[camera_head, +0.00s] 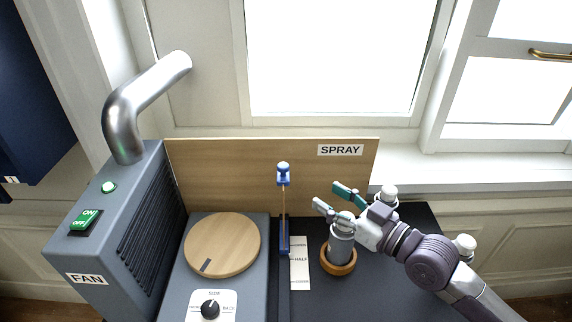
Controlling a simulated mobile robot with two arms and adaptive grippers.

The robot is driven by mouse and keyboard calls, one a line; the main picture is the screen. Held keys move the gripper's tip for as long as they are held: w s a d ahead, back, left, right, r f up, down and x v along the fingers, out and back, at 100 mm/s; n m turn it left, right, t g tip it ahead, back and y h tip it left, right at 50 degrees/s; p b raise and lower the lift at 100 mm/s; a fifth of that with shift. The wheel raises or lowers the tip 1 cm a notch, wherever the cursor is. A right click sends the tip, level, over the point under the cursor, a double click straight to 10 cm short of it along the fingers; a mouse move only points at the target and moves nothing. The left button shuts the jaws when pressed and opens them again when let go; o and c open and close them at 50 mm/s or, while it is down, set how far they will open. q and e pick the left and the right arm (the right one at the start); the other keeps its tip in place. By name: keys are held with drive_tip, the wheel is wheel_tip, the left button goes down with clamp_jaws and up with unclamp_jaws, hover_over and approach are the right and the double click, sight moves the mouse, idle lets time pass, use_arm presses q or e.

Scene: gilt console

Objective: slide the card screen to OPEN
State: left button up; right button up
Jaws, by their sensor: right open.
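The card screen (284,236) appears as a thin blue upright piece seen nearly edge-on, with a pale stem and a blue, white-topped knob (283,172) above it. It stands at the left edge of a white scale strip (300,270) with several small marks. The upper mark seems to read OPEN and the middle one HALF; the lowest is too small to read. My right gripper (333,196) is open and empty, to the right of the knob and apart from it, above a grey bottle. My left gripper is not in view.
The grey bottle (341,243) stands in a wooden ring (338,262) under my right gripper. A wooden board labelled SPRAY (225,165) rises behind. A wooden turntable (222,244) and grey fan box (95,245) with a bent metal pipe (127,125) stand left.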

sight(287, 170)
drive_tip(key=p+x, duration=0.4)
drive_tip(key=x, duration=0.8)
drive_tip(key=shift+w+a+r, duration=0.15)
drive_tip(key=shift+a+r, duration=0.05)
drive_tip(key=shift+a, duration=0.2)
drive_tip(key=shift+w+a+f, duration=0.1)
drive_tip(key=shift+w+a, duration=0.25)
clamp_jaws()
